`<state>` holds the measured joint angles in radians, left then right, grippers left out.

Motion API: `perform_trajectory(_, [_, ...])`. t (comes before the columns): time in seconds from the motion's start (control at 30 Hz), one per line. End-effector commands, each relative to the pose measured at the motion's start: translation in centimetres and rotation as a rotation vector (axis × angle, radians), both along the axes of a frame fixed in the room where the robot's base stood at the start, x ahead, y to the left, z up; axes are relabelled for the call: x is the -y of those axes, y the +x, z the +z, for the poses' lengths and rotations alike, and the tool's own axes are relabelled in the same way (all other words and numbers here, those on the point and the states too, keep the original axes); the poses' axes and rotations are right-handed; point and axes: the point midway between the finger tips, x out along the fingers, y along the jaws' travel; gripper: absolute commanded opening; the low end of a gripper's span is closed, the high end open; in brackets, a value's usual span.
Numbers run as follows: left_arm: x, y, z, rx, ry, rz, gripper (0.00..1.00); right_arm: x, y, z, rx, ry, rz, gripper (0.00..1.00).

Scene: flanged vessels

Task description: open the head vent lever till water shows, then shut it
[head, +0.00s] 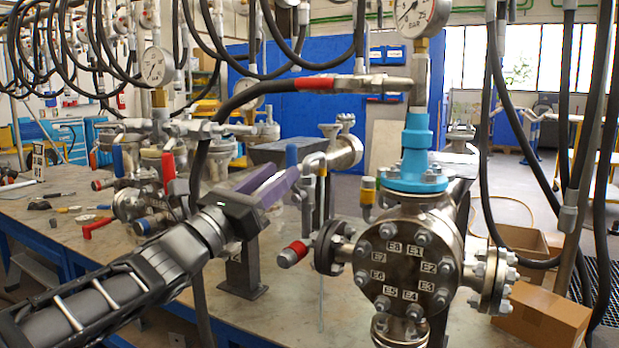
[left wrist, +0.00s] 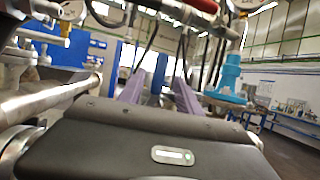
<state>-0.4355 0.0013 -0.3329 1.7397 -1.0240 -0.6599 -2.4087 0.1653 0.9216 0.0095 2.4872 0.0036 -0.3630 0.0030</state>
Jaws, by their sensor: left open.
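The flanged vessel (head: 405,265) stands on the bench at the right, with a light-blue collar (head: 418,150) that also shows in the left wrist view (left wrist: 229,75). A thin tube (head: 322,255) hangs below that pipe. No water is visible. My right gripper is out of view.
A red-handled valve (head: 293,253) sits low left of the vessel, and a yellow-capped fitting (head: 368,188) near its top. A hose with a red sleeve (head: 315,84) crosses above my gripper. A pressure gauge (head: 418,15) stands above the collar. Black hoses hang at the right.

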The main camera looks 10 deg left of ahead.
Motion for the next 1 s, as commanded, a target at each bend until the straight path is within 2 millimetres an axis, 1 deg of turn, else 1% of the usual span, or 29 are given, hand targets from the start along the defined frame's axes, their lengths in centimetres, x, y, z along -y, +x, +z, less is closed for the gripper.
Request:
perform_trajectory(0.17, [-0.2,0.1,0.7,-0.096,-0.107,-0.054,0.40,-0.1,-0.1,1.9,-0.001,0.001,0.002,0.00])
perform_trajectory(0.27, [-0.4,0.2,1.1,-0.206,-0.235,-0.112,0.40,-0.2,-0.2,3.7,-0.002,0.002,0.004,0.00])
perform_trajectory(0.37, [-0.6,0.2,1.5,-0.346,-0.402,-0.183,0.40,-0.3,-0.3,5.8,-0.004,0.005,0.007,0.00])
perform_trajectory(0.77, [-1.4,-0.2,2.2,-0.951,-1.182,-0.430,0.40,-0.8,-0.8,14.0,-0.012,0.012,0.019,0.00])
perform_trajectory(0.87, [-1.5,-0.5,2.5,-1.104,-1.408,-0.479,0.40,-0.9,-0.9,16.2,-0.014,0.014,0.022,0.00])
perform_trajectory(0.97, [-1.7,-1.0,2.9,-1.263,-1.667,-0.523,0.40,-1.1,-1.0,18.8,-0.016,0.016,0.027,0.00])
perform_trajectory(1.0, [-1.8,-1.2,3.1,-1.327,-1.780,-0.539,0.40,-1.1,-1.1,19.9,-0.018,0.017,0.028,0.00])
